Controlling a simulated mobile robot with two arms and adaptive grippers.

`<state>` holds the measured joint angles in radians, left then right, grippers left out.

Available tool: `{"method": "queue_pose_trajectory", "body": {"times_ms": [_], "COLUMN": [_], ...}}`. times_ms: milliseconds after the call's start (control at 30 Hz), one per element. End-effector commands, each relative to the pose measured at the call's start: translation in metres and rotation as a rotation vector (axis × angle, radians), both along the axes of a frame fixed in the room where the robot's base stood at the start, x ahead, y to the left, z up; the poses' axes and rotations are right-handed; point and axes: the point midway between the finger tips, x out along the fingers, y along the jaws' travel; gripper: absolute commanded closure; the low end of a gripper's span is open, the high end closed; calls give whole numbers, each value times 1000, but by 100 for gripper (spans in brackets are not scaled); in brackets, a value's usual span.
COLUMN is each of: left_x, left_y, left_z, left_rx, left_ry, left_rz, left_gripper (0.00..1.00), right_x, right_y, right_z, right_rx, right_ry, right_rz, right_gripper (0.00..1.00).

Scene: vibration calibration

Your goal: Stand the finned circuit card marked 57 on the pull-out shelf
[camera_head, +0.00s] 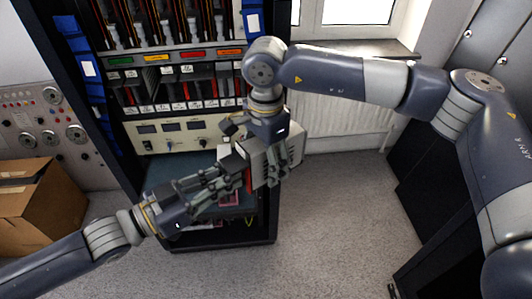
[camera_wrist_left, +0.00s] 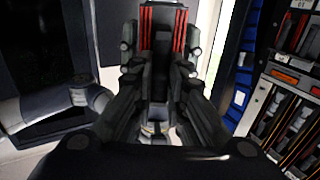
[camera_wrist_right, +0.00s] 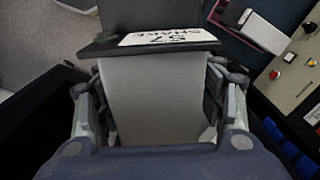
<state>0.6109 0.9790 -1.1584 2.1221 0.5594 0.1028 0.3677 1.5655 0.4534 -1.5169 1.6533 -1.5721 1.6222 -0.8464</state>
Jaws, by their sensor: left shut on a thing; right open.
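The finned card marked 57 appears as a pale grey block (camera_head: 279,160) in front of the rack in the head view. In the right wrist view its grey body (camera_wrist_right: 155,90) carries a dark plate with a white "57 SHAKE" label (camera_wrist_right: 168,37). My left gripper (camera_head: 236,172) is shut on it from the left; the left wrist view shows a dark part with red stripes (camera_wrist_left: 162,28) at the fingertips. My right gripper (camera_wrist_right: 158,112) is open, its fingers on either side of the grey body; contact cannot be told. The pull-out shelf (camera_head: 232,203) is low in the rack, partly hidden by the grippers.
The rack holds several red-edged cards (camera_head: 165,85) above a cream control panel (camera_head: 170,135). A cardboard box (camera_head: 45,205) stands at the left. A radiator (camera_head: 345,128) is behind at the right. Open floor (camera_head: 325,220) lies right of the rack.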

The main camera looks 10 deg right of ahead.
Motion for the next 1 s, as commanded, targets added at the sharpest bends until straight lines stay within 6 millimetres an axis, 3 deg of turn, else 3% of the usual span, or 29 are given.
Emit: {"method": "queue_pose_trajectory", "body": {"times_ms": [167, 433, 467, 500, 600, 1000], "left_x": [0, 0, 0, 0, 0, -1], "left_y": [0, 0, 0, 0, 0, 2], "left_z": [1, 1, 1, 1, 1, 1], "left_rx": [-2, -2, -2, -2, -2, -2], "left_ry": [-2, -2, -2, -2, -2, -1], "left_rz": [-1, -1, -1, -1, -1, -1], "left_gripper": [100, 100, 100, 85, 63, 63], "right_x": [0, 0, 0, 0, 0, 0], "right_y": [0, 0, 0, 0, 0, 0], "right_z": [0, 0, 0, 1, 1, 1], "right_rx": [0, 0, 0, 0, 0, 0], "right_ry": [0, 0, 0, -1, -1, -1], "right_rz": [0, 0, 0, -1, -1, -1], "right_gripper": [37, 91, 91, 91, 91, 91]}}
